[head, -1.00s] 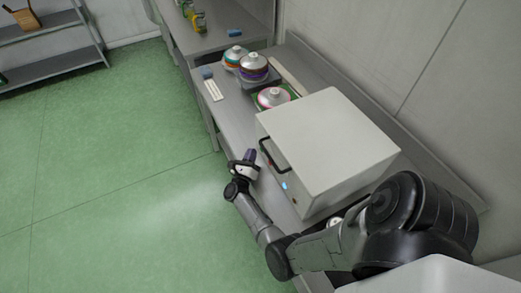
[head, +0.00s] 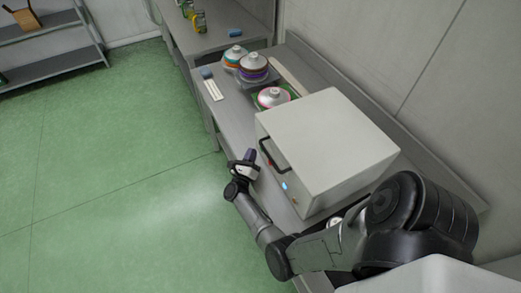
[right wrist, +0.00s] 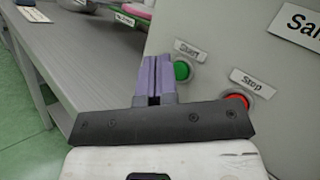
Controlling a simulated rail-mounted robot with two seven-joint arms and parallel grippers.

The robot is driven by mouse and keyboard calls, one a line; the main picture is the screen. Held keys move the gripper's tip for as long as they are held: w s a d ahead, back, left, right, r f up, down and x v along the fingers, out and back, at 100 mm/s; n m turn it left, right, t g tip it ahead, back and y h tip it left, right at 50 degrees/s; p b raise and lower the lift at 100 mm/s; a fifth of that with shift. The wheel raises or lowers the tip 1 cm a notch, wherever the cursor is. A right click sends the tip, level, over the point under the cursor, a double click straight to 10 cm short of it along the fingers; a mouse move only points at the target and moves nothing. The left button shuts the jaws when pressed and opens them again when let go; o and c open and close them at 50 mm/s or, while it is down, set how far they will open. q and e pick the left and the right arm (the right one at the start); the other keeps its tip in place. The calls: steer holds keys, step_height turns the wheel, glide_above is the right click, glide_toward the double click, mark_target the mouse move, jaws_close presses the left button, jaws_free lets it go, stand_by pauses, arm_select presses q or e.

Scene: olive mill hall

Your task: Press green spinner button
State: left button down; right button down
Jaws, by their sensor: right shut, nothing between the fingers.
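In the right wrist view, a round green button (right wrist: 181,70) labelled "Start" sits on the pale front panel of a box-shaped machine (head: 335,135). A red button (right wrist: 236,103) labelled "Stop" is to its lower right. My right gripper (head: 249,155) is beside the machine's front in the head view. Its purple fingers (right wrist: 155,78) are shut and empty, and appear just left of the green button in the right wrist view. I cannot tell whether they touch the panel. The green button cannot be made out in the head view. My left gripper is not in view.
A black handle (head: 270,156) sticks out from the machine's front. Several shiny stacked items, including one with a purple band (head: 254,68), stand behind it on the grey bench (head: 232,110). The green floor (head: 110,190) left of the bench is clear.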

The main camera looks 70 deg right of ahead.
stand_by(0.6)
steer(key=shift+s+d, duration=0.15)
steer(key=shift+d, duration=0.05)
steer(key=shift+s+d, duration=0.1)
steer(key=shift+s, duration=0.05)
stand_by(0.4)
steer(key=shift+s+d, duration=0.1)
steer(key=shift+d, duration=0.1)
stand_by(0.4)
steer(key=shift+s+d, duration=0.1)
steer(key=shift+d, duration=0.05)
steer(key=shift+b, duration=0.3)
steer(key=shift+w+a+b, duration=0.35)
steer(key=shift+w+a, duration=0.1)
steer(key=shift+a, duration=0.15)
